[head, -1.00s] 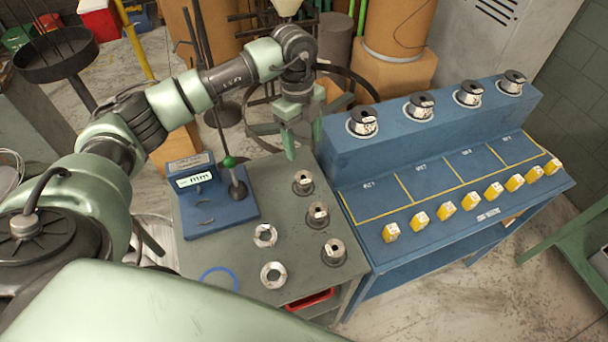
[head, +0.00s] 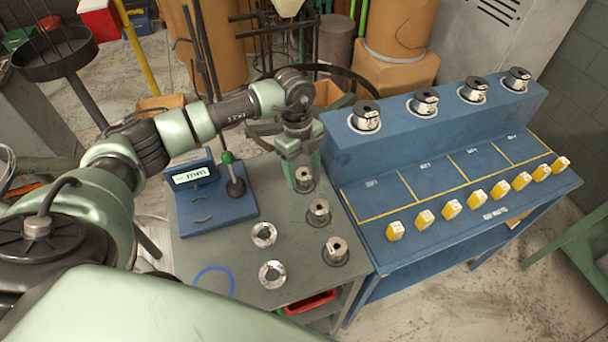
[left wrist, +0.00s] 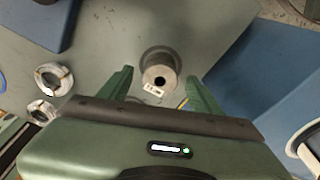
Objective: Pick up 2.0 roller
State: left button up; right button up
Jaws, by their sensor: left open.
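My left gripper (head: 303,172) is open at the farthest of three grey metal rollers on the grey table. In the left wrist view, that roller (left wrist: 160,70) sits upright between and just beyond the two spread fingers (left wrist: 160,88), with a dark centre hole and a small white label too small to read surely. In the head view, this far roller (head: 305,181) is partly covered by the gripper. The middle roller (head: 319,211) and the near roller (head: 335,251) stand on dark round bases. My right gripper is not in view.
Two silver rings (head: 263,234) and a blue loop (head: 215,278) lie on the table. A blue gauge stand (head: 212,212) with a green-knobbed lever is to the left. The blue bench (head: 375,205) with spools and yellow tags adjoins on the right.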

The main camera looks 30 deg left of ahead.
pick_arm(q)
jog(key=shift+s+d+f, duration=0.1)
jog(key=shift+d+f, duration=0.05)
jog(key=shift+f, duration=0.9)
grip_shut()
jog(key=shift+r, duration=0.1)
